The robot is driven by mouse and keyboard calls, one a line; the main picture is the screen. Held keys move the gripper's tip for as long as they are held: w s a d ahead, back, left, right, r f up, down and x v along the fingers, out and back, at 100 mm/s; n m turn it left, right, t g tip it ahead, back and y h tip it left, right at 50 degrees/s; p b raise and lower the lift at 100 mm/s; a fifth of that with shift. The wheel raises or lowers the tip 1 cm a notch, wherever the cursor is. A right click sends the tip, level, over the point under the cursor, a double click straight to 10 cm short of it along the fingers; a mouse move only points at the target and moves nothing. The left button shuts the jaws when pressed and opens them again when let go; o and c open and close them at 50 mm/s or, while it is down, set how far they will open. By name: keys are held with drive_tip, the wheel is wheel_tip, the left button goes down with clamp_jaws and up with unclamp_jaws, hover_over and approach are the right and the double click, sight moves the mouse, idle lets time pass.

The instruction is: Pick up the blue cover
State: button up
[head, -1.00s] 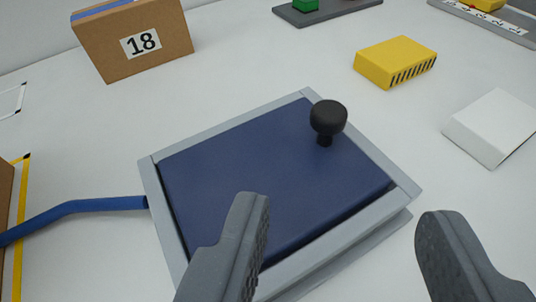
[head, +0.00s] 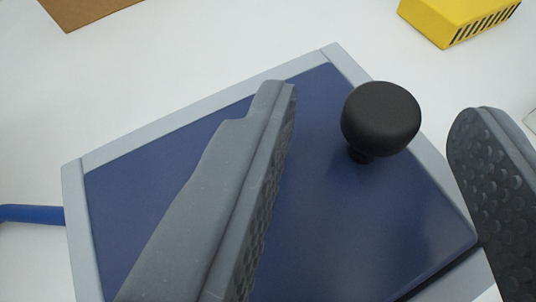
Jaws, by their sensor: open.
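The blue cover (head: 330,215) is a flat dark blue panel set within a light grey frame (head: 76,215). A black round knob (head: 381,118) on a short stem stands on the cover toward its far right. My gripper (head: 378,105) is open, with one grey finger left of the knob and the other to its right. Neither finger appears to touch the knob. The left finger hides part of the cover, and the near edge of the frame is mostly out of view.
A blue hose (head: 30,214) runs from the frame's left side. A yellow block with black stripes (head: 455,18) lies at the top right. A brown cardboard box (head: 80,10) shows at the top left. The white surface between them is clear.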

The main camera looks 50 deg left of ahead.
clamp_jaws()
